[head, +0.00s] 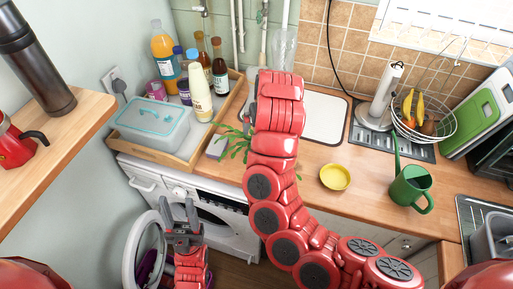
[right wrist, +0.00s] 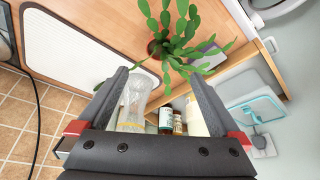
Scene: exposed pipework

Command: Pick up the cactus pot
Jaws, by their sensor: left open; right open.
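The cactus is a green plant with flat segmented leaves (right wrist: 188,32) in a small reddish-brown pot (right wrist: 155,49) on the wooden counter. In the head view green leaves (head: 236,150) show to the left of my right arm, which hides the pot. My right gripper (right wrist: 158,72) is open and empty in the right wrist view. The pot and leaves appear beyond and between its fingertips, apparently not held. My left gripper (head: 181,215) is open and empty, low in front of the washing machine, well away from the cactus.
Left of the cactus is a wooden tray (head: 187,167) with bottles and a lidded plastic box (head: 152,125). A white board (head: 325,118) lies behind my right arm. A yellow bowl (head: 335,176) and green watering can (head: 409,187) stand to the right. The washing machine door (head: 146,250) is open.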

